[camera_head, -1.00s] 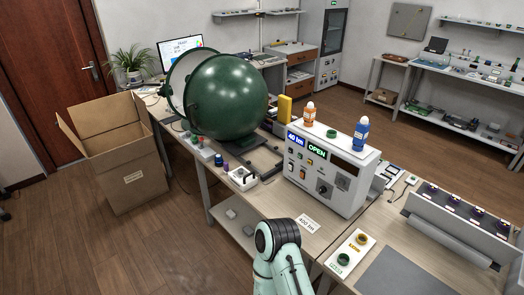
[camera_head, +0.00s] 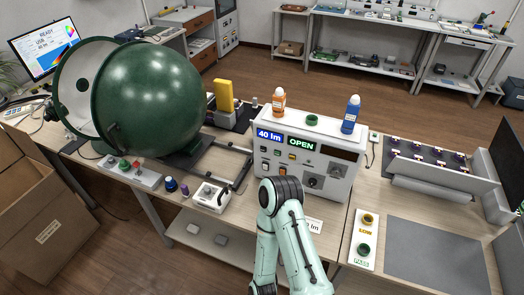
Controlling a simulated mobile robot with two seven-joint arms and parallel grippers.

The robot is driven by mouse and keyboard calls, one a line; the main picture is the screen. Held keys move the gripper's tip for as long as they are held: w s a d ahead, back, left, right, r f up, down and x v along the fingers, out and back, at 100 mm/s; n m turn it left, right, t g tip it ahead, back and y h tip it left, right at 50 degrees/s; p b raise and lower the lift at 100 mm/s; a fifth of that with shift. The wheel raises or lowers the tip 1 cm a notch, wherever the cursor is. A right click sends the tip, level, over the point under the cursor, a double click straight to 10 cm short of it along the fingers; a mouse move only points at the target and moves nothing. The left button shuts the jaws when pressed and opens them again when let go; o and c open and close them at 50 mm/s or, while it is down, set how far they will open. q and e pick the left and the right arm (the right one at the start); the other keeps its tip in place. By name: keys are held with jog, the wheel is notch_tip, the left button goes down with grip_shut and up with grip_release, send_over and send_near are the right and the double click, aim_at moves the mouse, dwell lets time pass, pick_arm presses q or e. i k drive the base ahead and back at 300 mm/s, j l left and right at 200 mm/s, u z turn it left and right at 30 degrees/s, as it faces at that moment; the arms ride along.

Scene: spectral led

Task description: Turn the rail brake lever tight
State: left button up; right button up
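A big green sphere (camera_head: 153,97) stands open at its left on the bench, with its pale-lined half (camera_head: 84,86) swung out. Dark rails (camera_head: 232,170) run on the bench at the sphere's right. A small white block (camera_head: 209,197) with a round fitting on top sits at the rails' front end. I cannot make out for sure which part is the brake lever. One of my pale green arms rises from the bottom centre, its black joint in front of the white instrument box. Neither gripper can be seen.
The white instrument box (camera_head: 345,175) reads "40 lm" and "OPEN" and carries an orange bottle (camera_head: 278,103) and a blue bottle (camera_head: 350,114). A button panel (camera_head: 365,237) and grey mat (camera_head: 433,256) lie at right. An open cardboard box (camera_head: 45,228) stands at the left.

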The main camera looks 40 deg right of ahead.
aim_at(248, 158)
jog(key=i+l+u, duration=0.1)
jog(key=i, duration=0.3)
jog(key=i+l+u, duration=0.15)
jog(key=i, duration=0.25)
jog(key=u, duration=8.8)
